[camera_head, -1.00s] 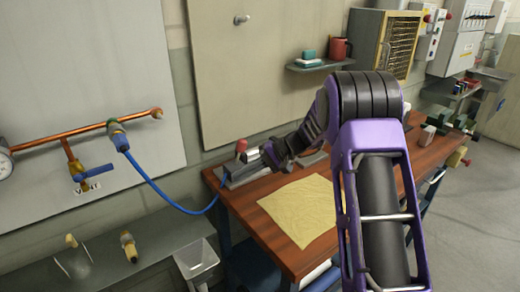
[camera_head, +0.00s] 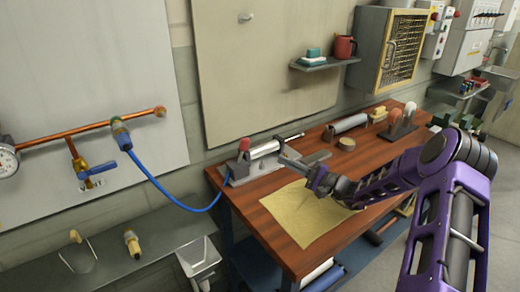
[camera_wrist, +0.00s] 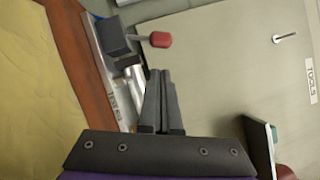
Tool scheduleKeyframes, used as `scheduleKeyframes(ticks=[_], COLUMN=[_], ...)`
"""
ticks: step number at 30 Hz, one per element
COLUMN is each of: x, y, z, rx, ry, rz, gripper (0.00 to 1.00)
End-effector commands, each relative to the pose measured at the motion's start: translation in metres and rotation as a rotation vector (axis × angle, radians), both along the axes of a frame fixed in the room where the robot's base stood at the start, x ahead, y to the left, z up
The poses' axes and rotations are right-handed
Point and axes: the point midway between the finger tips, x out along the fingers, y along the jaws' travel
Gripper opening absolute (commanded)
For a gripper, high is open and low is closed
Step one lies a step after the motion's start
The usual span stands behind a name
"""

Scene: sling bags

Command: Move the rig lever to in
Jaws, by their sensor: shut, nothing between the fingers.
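The rig (camera_head: 236,177) is a grey base with a pale cylinder (camera_head: 265,149) at the table's back left corner. Its lever has a red knob (camera_head: 245,143) and stands up at the rig's left end. In the wrist view the red knob (camera_wrist: 158,40) is on a thin stem beside a dark block (camera_wrist: 113,36), beyond my fingertips. My gripper (camera_head: 283,156) is shut and empty, just right of the cylinder in the head view. In the wrist view its fingers (camera_wrist: 160,72) point toward the knob, with a gap visible. I cannot read the rig's label for lever positions.
A blue hose (camera_head: 165,190) runs from the copper pipe to the rig. A yellow cloth (camera_head: 305,215) lies on the wooden table (camera_head: 285,250). A roll (camera_head: 347,143) and other items stand farther right. A small shelf (camera_head: 325,63) is on the wall above.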

Motion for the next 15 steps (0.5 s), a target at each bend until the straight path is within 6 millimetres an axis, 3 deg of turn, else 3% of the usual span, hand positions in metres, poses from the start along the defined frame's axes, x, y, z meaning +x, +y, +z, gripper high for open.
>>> scheduleKeyframes(ticks=[8,15], x=[0.001,0.018], y=[0.003,0.033], z=[0.001,0.007], rx=[-0.002,-0.002], ry=[-0.001,-0.002], rz=[0.002,0.005], gripper=[0.0,0.0])
